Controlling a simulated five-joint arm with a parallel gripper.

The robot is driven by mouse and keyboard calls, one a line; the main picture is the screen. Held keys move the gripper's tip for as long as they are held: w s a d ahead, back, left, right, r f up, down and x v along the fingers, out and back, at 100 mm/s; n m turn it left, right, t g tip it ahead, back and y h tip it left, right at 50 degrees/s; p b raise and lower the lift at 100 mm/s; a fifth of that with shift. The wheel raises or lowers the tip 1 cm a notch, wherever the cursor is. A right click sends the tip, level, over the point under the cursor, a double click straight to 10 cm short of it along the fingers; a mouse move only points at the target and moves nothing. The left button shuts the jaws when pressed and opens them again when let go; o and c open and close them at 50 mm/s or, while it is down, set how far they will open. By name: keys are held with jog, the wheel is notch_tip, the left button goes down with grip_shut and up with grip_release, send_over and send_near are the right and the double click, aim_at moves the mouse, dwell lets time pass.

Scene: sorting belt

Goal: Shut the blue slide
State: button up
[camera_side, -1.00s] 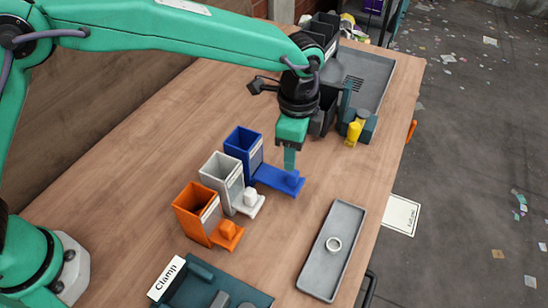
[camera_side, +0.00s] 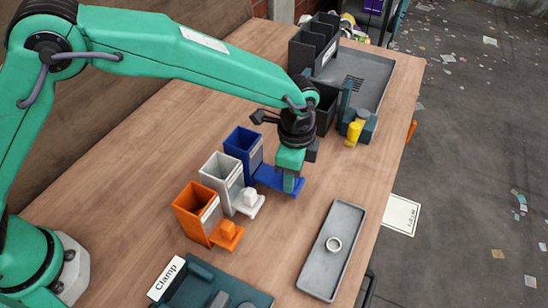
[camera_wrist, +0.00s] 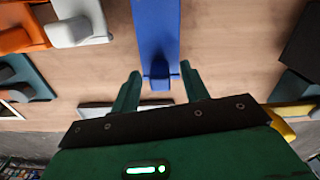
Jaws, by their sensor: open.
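The blue slide (camera_side: 266,179) sticks out to the right from the foot of the blue bin (camera_side: 238,145), pulled well out. My gripper (camera_side: 289,185) is low at the slide's outer end, pointing down, and hides most of the knob there. In the wrist view the blue slide (camera_wrist: 155,30) runs down from the top edge, and its end lies between the fingers of my open gripper (camera_wrist: 160,72). A gap shows on both sides. I cannot tell whether a finger touches the knob.
A grey tray (camera_side: 350,225) with a ring lies to the right. A dark container and a yellow object (camera_side: 354,133) stand behind.

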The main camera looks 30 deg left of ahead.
aim_at(279, 178)
jog(key=shift+f, duration=0.35)
jog(key=shift+c, duration=0.3)
grip_shut()
jog(key=shift+a, duration=1.6)
jog(key=shift+o, duration=0.3)
grip_release()
notch_tip(279, 178, up, 8)
